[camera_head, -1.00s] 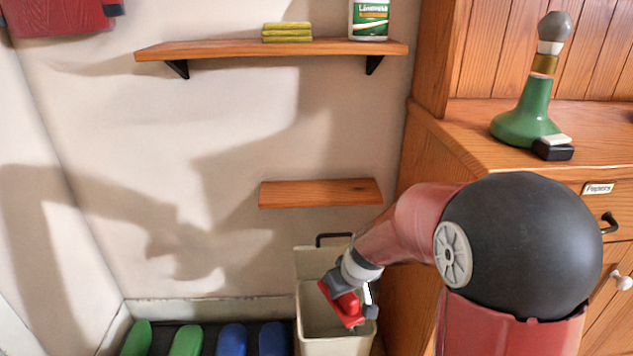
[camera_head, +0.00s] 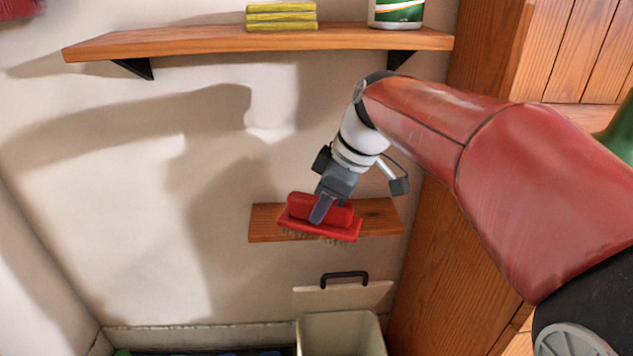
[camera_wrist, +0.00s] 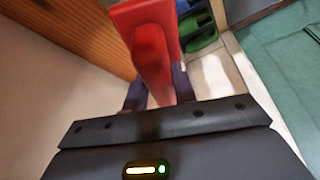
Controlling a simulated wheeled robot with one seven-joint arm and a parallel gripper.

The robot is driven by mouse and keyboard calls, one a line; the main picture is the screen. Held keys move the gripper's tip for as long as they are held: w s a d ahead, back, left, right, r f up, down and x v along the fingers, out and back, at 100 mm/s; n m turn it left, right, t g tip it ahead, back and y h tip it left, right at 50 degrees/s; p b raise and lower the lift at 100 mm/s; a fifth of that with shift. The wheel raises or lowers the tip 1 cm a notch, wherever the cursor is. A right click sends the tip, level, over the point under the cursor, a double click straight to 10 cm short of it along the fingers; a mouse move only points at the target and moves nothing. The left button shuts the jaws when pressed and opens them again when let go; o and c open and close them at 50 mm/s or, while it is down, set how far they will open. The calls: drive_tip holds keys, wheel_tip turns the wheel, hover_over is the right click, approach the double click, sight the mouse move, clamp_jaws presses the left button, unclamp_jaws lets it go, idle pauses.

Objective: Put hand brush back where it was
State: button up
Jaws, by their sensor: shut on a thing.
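The hand brush (camera_head: 312,226) is red with pale bristles pointing down. In the head view it is in front of the small lower wooden shelf (camera_head: 382,217) and overlaps its left and middle part. I cannot tell whether the bristles touch the shelf. My gripper (camera_head: 322,206) is shut on the brush's handle from above. In the wrist view the red brush (camera_wrist: 150,45) extends away between the two dark fingers (camera_wrist: 157,88).
A longer upper shelf (camera_head: 200,42) holds yellow sponges (camera_head: 281,16) and a green-and-white container (camera_head: 396,10). Below the small shelf stands an open cream bin (camera_head: 340,335) with a black-handled lid (camera_head: 345,284). A wooden cabinet (camera_head: 440,260) bounds the right side.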

drive_tip(key=shift+w+f+p, duration=0.15)
drive_tip(key=shift+w+f, duration=0.45)
drive_tip(key=shift+w, duration=1)
drive_tip(key=shift+w+f+p, duration=0.1)
drive_tip(key=shift+w+f, duration=0.5)
drive_tip(key=shift+w, duration=0.95)
drive_tip(key=shift+w+f+p, duration=0.15)
drive_tip(key=shift+w+f, duration=0.45)
drive_tip(key=shift+w, duration=1)
drive_tip(key=shift+f, duration=0.15)
drive_tip(key=o, duration=0.9)
